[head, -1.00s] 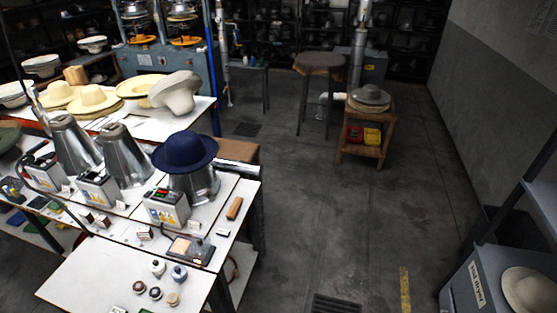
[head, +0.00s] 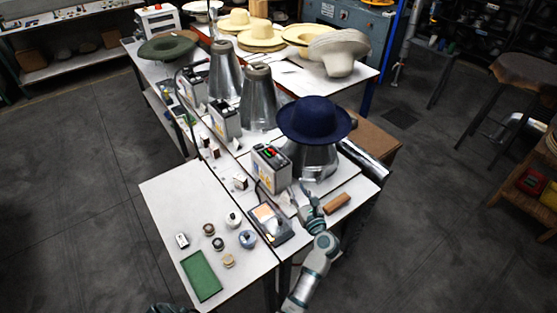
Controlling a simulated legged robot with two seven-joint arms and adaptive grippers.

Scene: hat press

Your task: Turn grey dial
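A navy hat (head: 314,119) sits on the cone. A brown block (head: 337,203) lies right of the gripper. A small device with a pale plate (head: 269,220) is at the front. Small jars, round pieces and a green mat (head: 201,275) lie on the front-left table (head: 180,200).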

